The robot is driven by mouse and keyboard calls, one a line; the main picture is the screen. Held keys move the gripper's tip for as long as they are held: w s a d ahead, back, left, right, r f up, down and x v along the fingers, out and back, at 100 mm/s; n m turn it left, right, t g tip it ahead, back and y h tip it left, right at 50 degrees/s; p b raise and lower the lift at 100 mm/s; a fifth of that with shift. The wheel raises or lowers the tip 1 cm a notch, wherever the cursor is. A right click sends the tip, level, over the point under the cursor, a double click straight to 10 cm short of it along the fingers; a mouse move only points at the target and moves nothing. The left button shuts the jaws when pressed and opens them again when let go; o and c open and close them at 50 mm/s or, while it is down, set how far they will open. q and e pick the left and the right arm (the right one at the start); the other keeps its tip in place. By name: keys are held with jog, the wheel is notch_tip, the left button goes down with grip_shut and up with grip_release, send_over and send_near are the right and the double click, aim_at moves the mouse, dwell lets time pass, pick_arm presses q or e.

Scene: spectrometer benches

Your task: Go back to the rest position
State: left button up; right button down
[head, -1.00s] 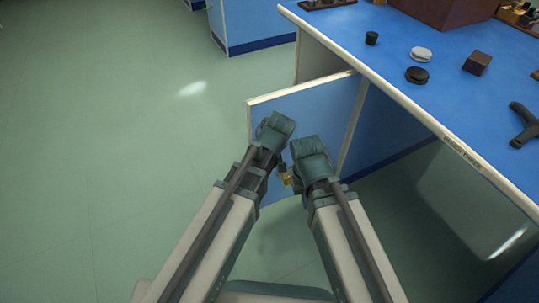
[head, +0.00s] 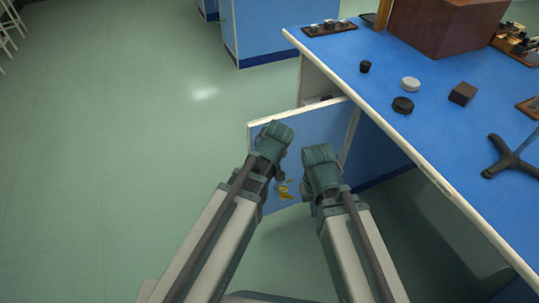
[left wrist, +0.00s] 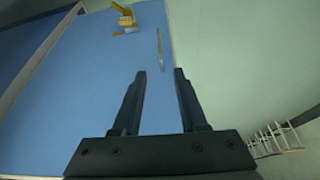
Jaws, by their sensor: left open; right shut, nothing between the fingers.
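My left gripper (left wrist: 160,73) is open and empty in the left wrist view, its two dark fingers apart in front of a blue panel. In the head view my left arm ends in front of the open blue cabinet door (head: 325,125), and its fingers are mostly hidden under the wrist. My right gripper (head: 311,193) is shut and holds nothing; it is just to the right of the left one, pointing down, its tips largely hidden. Both arms reach forward, side by side. I cannot tell whether either touches the door.
A yellow fitting (head: 284,191) shows between the arms, by the door. It also shows in the left wrist view (left wrist: 123,14). The blue bench (head: 440,130) fills the right, with a black disc (head: 403,105), a white disc (head: 410,84) and a brown block (head: 463,93). Open floor lies left.

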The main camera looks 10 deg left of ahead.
pick_arm(q)
jog(key=s+d+r+m+g+p, duration=0.1)
jog(key=s+r+m+p, duration=0.2)
jog(key=r+p, duration=0.4)
jog(key=s+d+r+m+g+p, duration=0.1)
jog(key=s+r+m+p, duration=0.2)
jog(key=s+r+p, duration=0.3)
jog(key=s+d+r+m+g+h+p, duration=0.1)
jog(key=s+d+r+m+g+p, duration=0.1)
jog(key=r+p, duration=0.8)
jog(key=s+m+p, duration=0.1)
jog(key=s, duration=0.1)
jog(key=shift+s+p, duration=0.4)
